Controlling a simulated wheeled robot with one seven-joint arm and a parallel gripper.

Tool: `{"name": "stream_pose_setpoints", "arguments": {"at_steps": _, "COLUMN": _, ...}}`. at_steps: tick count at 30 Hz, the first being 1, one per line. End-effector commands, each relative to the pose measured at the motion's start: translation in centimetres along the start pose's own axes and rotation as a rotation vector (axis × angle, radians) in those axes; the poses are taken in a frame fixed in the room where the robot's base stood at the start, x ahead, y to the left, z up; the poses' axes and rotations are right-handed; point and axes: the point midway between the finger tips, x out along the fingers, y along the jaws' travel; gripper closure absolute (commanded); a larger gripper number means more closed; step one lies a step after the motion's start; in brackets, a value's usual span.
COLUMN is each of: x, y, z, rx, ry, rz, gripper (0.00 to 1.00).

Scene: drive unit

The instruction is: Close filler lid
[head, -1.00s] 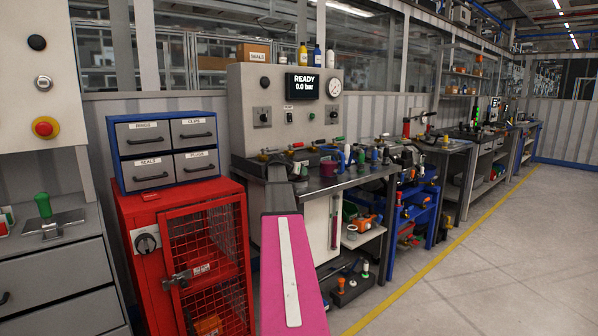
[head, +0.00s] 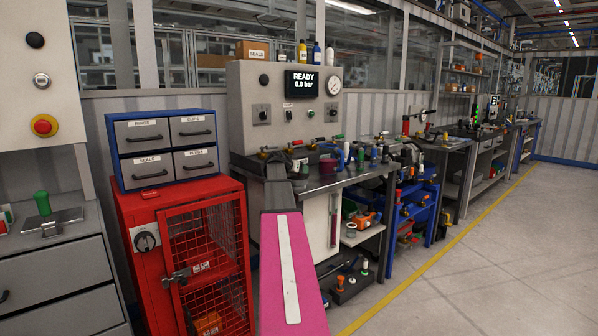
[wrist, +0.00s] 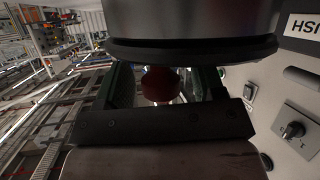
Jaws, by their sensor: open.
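My gripper (wrist: 164,92) is open in the wrist view, with one dark green finger on each side. A dark red rounded part (wrist: 160,84) shows between the fingers, with gaps beside it; I cannot tell whether it belongs to the filler lid. A large dark round body with a black rim (wrist: 190,48) fills the top of that view. In the head view my arm reaches toward the left end of the test bench (head: 345,180), and its dark links hide the gripper. I cannot make out the filler lid or its state there.
A grey test panel (head: 262,85) reading READY 0.0 bar stands behind the bench. A blue drawer unit (head: 138,185) sits on a red mesh cabinet (head: 130,215) to the left. Several bottles, fittings and tools crowd the bench. The floor (head: 480,270) at right is clear.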

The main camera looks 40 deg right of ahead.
Motion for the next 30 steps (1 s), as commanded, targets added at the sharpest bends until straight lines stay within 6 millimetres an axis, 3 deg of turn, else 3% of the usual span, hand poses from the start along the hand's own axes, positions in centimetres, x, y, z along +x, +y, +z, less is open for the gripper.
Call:
{"name": "stream_pose_setpoints", "arguments": {"at_steps": 18, "x": -9.5, "y": 0.1, "z": 0.1, "rx": 0.000, "ry": 0.000, "rz": 0.000, "gripper": 0.37}}
{"name": "stream_pose_setpoints", "arguments": {"at_steps": 30, "x": -10.7, "y": 0.0, "z": 0.1, "rx": 0.000, "ry": -0.001, "rz": 0.000, "gripper": 0.37}}
